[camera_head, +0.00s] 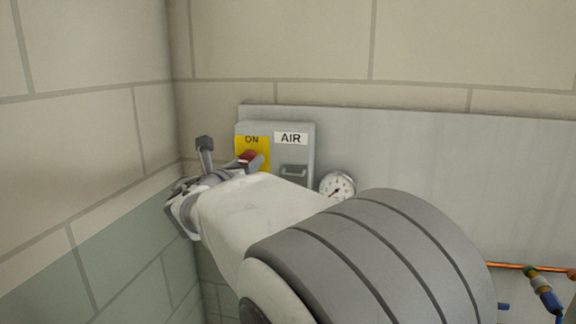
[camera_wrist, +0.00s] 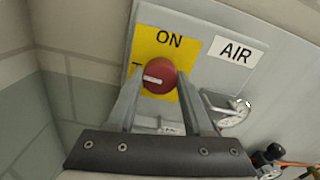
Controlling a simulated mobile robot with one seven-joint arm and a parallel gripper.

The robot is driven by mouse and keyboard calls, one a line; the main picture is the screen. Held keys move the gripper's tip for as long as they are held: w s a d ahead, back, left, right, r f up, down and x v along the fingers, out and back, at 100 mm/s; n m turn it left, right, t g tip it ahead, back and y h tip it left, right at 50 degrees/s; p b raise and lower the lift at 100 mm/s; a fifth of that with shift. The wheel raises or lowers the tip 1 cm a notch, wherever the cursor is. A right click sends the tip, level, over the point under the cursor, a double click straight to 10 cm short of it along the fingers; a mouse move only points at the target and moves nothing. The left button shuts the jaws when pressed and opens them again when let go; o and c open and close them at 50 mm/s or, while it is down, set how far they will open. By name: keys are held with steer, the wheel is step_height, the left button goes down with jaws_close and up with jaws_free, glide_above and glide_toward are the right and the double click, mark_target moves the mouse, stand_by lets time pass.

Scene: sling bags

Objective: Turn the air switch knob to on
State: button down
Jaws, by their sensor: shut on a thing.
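The air switch box (camera_head: 302,158) is a grey box on the wall panel with an "AIR" label and a yellow plate (camera_head: 241,148) marked "ON". The red round knob (camera_wrist: 160,76) with a white mark sits on the yellow plate. In the wrist view the white mark lies roughly level in the picture, and lettering left of the knob is partly hidden. My gripper (camera_wrist: 158,92) has one finger on each side of the knob and is shut on it. In the head view the knob (camera_head: 248,157) is partly covered by my gripper (camera_head: 252,163).
A grey latch (camera_head: 293,171) is on the box, right of the knob. A round gauge (camera_head: 337,187) is to the lower right. A copper pipe (camera_head: 515,266) with a blue-handled valve (camera_head: 546,292) is at the far right. A tiled side wall (camera_head: 90,140) stands close on the left.

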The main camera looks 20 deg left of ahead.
steer(key=shift+m+b, duration=8.6)
steer(key=shift+b, duration=0.4)
steer(key=shift+c, duration=1.5)
jaws_free()
